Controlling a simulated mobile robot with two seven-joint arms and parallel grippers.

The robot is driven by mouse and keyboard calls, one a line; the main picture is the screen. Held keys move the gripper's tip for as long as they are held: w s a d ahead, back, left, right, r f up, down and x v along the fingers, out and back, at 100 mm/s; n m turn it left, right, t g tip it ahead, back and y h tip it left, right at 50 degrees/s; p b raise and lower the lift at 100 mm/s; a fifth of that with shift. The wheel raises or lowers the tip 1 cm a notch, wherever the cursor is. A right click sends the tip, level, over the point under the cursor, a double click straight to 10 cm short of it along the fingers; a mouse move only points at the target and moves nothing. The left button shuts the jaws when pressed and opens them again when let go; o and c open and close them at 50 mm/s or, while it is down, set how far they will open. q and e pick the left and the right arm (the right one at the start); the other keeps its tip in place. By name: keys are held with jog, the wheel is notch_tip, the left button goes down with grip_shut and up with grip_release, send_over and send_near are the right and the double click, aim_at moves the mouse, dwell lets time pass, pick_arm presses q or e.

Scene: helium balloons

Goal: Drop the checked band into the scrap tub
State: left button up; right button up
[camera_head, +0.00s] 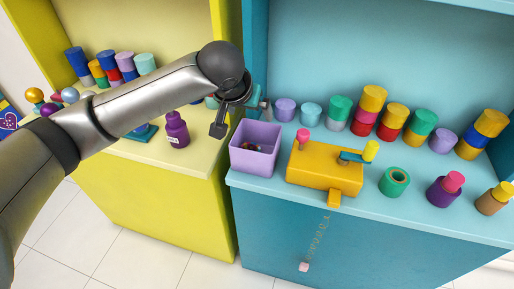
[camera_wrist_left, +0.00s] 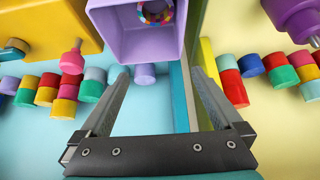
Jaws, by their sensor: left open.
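The scrap tub, a square lilac tub (camera_head: 255,147), stands at the left end of the blue counter; it also shows in the left wrist view (camera_wrist_left: 116,46). A ring with coloured segments, which looks like the checked band (camera_wrist_left: 155,20), lies inside the tub, partly cut off by the frame's top edge. In the head view only small dark and coloured bits of the tub's contents show. My left gripper (camera_head: 241,118) is open and empty, above and just behind the tub's rim near the gap between the counters. My right gripper is not in view.
A yellow device (camera_head: 325,172) with pink and yellow knobs stands just right of the tub. A purple bottle (camera_head: 176,130) stands on the yellow counter (camera_head: 200,160).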

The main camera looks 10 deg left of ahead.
pick_arm(q)
jog(key=shift+r, duration=0.1)
jog(key=p+v, duration=0.4)
jog(key=v, duration=1.1)
jog(key=shift+p, duration=0.4)
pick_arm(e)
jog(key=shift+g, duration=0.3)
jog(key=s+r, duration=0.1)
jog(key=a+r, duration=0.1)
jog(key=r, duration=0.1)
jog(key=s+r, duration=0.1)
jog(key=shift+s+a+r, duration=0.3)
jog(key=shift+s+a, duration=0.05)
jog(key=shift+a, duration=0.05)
pick_arm(q)
jog(key=shift+s, duration=0.1)
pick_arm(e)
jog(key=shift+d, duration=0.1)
